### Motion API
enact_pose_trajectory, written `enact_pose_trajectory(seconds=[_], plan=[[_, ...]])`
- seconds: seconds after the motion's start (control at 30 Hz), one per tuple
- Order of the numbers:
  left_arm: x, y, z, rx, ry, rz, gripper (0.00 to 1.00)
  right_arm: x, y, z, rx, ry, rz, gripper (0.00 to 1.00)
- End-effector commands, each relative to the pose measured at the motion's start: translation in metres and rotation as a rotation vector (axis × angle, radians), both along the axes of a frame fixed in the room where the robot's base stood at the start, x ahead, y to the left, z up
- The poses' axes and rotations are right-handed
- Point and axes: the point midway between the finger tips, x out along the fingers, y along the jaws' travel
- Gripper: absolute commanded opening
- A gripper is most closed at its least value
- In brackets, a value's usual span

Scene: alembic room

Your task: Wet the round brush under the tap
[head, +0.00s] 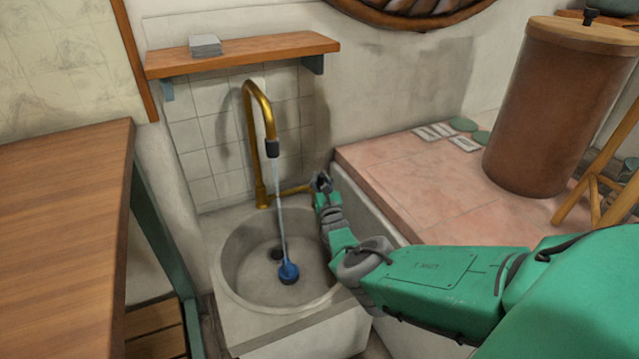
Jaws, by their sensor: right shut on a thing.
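The round brush (288,272), blue, lies in the bowl of the pale stone sink (228,268). The brass tap (252,110) arches over the sink, its dark nozzle (272,148) pointing down. A thin pale stream of water (281,205) runs from the nozzle to the brush. My right gripper (322,182) is shut at the end of the tap's brass lever (292,190), to the right of the spout and above the sink's back rim. Its fingers partly hide the lever's end. My left gripper is not in view.
A wooden table (65,230) stands at the left. A wooden shelf (260,52) with grey tiles (205,45) hangs above the tap. At the right, a pink tiled counter (430,185) holds a large brown cylinder (555,110). The drain (277,253) shows behind the brush.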

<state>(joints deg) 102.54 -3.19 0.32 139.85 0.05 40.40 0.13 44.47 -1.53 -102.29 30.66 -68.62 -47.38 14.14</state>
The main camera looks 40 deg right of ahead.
Motion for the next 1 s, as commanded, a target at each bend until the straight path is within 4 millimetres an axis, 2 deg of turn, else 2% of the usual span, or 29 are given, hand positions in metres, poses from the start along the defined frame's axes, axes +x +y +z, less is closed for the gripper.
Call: enact_pose_trajectory(seconds=[0.07,0.1,0.17,0.63,1.0], plan=[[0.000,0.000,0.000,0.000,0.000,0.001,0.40,-0.002,-0.003,-0.001,0.000,0.005,-0.008,0.00],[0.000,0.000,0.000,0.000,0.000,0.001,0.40,-0.002,-0.003,-0.001,-0.001,0.005,-0.008,0.24],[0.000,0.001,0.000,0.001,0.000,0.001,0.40,-0.002,-0.003,-0.001,-0.002,0.006,-0.009,0.42],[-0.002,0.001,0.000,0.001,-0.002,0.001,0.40,-0.008,0.000,-0.005,0.000,0.007,-0.010,0.42],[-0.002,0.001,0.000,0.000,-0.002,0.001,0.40,-0.047,0.022,-0.013,-0.004,0.009,-0.009,0.42]])
